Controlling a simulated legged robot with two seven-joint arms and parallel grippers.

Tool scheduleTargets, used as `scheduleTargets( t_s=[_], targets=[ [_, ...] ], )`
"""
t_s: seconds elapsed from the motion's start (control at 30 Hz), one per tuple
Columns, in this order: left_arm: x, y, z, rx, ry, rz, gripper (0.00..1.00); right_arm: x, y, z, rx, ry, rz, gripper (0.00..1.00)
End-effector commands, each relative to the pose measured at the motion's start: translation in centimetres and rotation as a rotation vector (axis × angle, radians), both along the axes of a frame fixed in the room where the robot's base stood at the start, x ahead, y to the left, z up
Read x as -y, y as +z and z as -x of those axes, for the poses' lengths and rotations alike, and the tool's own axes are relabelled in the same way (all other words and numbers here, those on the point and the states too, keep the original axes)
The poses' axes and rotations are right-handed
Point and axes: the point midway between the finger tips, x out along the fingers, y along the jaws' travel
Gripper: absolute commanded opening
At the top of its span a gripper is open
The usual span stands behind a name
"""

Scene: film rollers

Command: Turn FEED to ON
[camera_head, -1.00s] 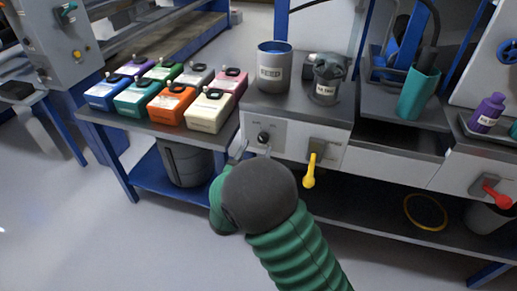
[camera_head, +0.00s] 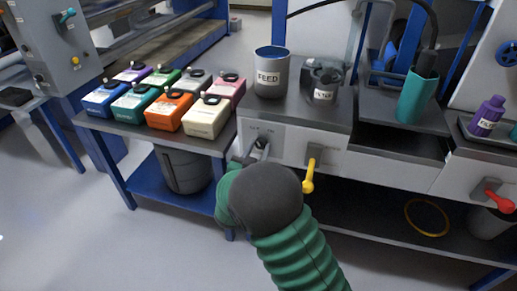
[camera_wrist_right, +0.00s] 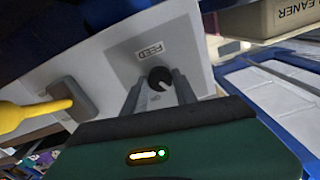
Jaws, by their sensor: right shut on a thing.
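The FEED knob (camera_head: 262,142) is a small dark knob on the light front panel below the FEED container. In the right wrist view it is a round black knob (camera_wrist_right: 160,80) with a light pointer mark, below an upside-down FEED label (camera_wrist_right: 152,50). My right gripper (camera_head: 257,152) is at the knob, its grey fingers on either side, shut on it. The fingers also show in the right wrist view (camera_wrist_right: 159,86). The small markings above the knob are too blurred to read surely. My left gripper is out of view.
A yellow lever (camera_head: 309,177) hangs just right of the knob, close to my right wrist. Several coloured boxes (camera_head: 165,110) stand on the bench at left. The FEED container (camera_head: 271,76) stands above the panel. A red lever (camera_head: 499,201) is at far right.

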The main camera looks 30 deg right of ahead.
Motion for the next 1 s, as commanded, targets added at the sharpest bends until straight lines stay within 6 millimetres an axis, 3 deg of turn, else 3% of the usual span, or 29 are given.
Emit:
scheduleTargets(
  t_s=[0.47,1.0],
  targets=[
    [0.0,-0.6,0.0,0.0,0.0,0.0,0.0,0.0,-0.1,0.0,0.093,0.0,-0.078,0.0],
    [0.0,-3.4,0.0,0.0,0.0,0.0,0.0,0.1,-0.3,0.0,0.458,0.0,-0.39,0.0]
  ],
)
